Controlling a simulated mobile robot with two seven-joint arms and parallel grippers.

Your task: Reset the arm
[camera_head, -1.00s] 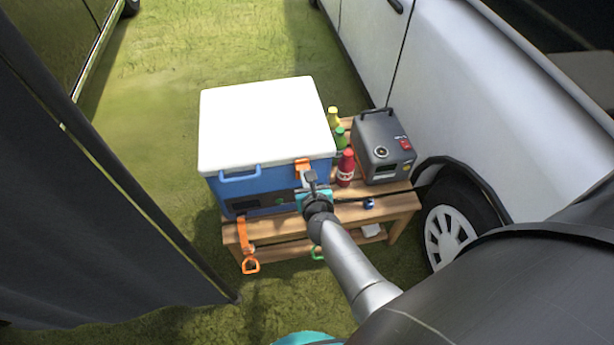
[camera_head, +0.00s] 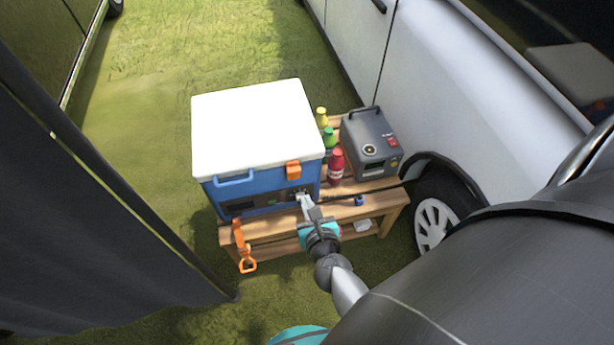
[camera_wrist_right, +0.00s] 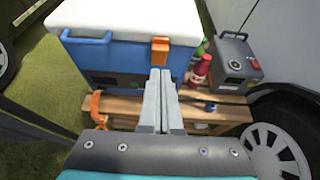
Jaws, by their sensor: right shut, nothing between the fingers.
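My right gripper (camera_head: 305,204) is in front of the blue and white cooler (camera_head: 258,130), at its lower right front in the head view. Its fingers are shut with nothing between them. In the right wrist view the shut fingers (camera_wrist_right: 160,90) point toward the cooler (camera_wrist_right: 130,60), below its orange latch (camera_wrist_right: 160,50). I cannot tell whether the fingertips touch the cooler front. The cooler lid is closed. My left gripper is not in view.
The cooler stands on a wooden bench (camera_head: 385,200) beside a grey power box (camera_head: 370,145) and red, green and yellow bottles (camera_head: 335,165). An orange strap (camera_head: 243,250) hangs at the bench front. A white vehicle (camera_head: 450,90) stands right; dark fabric (camera_head: 90,220) hangs left.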

